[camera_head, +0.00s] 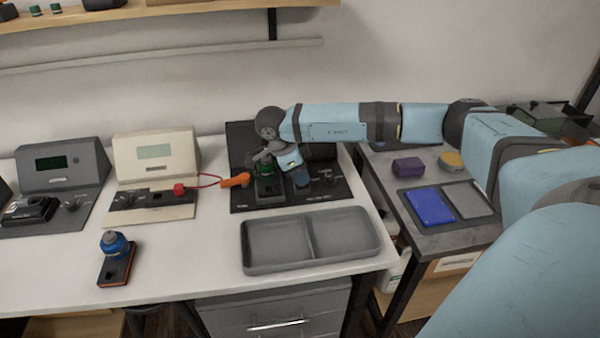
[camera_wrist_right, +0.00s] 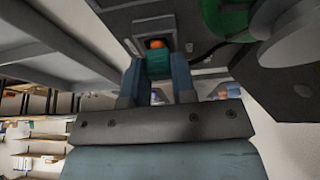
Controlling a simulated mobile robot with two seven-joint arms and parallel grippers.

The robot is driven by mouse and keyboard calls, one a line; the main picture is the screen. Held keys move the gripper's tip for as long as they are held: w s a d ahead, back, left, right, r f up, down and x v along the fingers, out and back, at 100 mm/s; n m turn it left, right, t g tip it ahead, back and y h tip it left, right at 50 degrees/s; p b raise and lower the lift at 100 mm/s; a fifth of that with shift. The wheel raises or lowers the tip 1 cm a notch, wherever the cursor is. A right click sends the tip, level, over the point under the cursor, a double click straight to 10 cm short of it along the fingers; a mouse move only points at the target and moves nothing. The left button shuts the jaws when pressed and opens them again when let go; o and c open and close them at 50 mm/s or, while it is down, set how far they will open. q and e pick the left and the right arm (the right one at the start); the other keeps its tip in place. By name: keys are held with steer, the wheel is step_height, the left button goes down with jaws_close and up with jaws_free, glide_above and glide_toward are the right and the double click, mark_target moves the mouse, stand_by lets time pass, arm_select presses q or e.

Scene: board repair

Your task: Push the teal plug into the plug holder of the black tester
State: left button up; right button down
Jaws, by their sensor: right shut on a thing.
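The black tester (camera_head: 242,145) stands at the back right of the white bench, partly hidden by my right arm and gripper. My right gripper (camera_head: 266,172) is low over the tester's left part. In the right wrist view, the right gripper (camera_wrist_right: 156,72) is shut on the teal plug (camera_wrist_right: 158,62). A small orange part (camera_wrist_right: 157,43) shows just beyond the plug, at a framed opening in a grey block that looks like the plug holder (camera_wrist_right: 154,26). The plug is close to this opening; I cannot tell how deep it sits. My left gripper is out of view.
A grey two-part tray (camera_head: 312,265) stands in front of the tester. An orange-handled probe (camera_head: 236,180) on a red cord lies left of it. Cream (camera_head: 155,160) and grey (camera_head: 62,165) testers stand farther left. A blue-topped device (camera_head: 115,258) is near the front edge.

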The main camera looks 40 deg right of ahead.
steer(key=shift+f, duration=0.4)
steer(key=c, duration=0.6)
jaws_free()
steer(key=shift+r, duration=0.2)
steer(key=shift+r+p, duration=1.1)
steer(key=shift+r, duration=0.25)
steer(key=shift+r, duration=0.1)
steer(key=shift+r+p, duration=2.2)
steer(key=shift+r, duration=0.75)
